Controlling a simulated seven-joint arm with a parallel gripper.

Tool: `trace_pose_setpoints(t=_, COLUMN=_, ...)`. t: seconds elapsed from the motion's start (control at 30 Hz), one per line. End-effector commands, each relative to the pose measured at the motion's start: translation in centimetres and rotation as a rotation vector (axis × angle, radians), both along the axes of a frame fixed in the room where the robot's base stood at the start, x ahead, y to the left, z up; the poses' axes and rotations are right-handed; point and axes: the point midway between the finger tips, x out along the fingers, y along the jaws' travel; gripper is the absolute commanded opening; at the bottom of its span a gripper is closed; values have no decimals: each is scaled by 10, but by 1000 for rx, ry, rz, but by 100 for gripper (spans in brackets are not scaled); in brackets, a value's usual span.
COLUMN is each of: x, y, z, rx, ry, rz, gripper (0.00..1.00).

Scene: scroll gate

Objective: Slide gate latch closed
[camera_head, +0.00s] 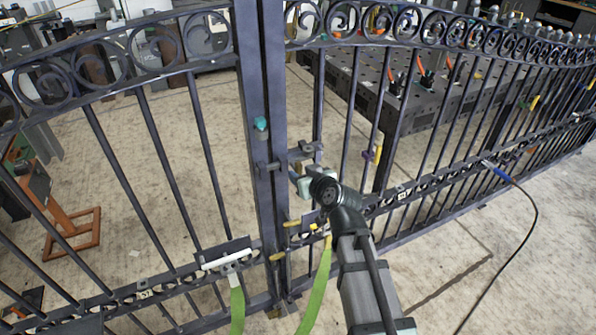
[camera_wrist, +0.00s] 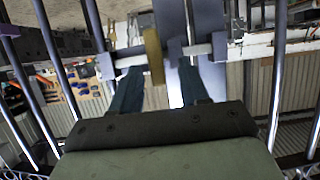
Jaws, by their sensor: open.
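The dark metal gate (camera_head: 262,110) has two leaves that meet at a pair of upright posts.
Brass-coloured pieces (camera_head: 277,256) sit lower on the posts. A teal knob (camera_head: 261,123) is higher up. Green straps (camera_head: 316,290) hang below, near my arm. Gate bars stand close on both sides. A dark perforated table (camera_head: 440,95) is behind the right leaf.

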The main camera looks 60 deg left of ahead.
Motion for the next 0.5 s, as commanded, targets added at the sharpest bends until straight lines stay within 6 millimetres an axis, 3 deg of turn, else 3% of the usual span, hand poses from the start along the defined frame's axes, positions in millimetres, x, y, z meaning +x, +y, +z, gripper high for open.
trace_pose_setpoints(t=0.03, x=-1, y=-15, z=5, rx=2, ry=0, rz=-1, gripper=45)
trace_pose_setpoints(t=0.2, x=-1, y=-46, z=17, rx=2, ry=0, rz=-1, gripper=45)
trace_pose_setpoints(t=0.5, x=-1, y=-82, z=33, rx=0, ry=1, rz=0, gripper=45)
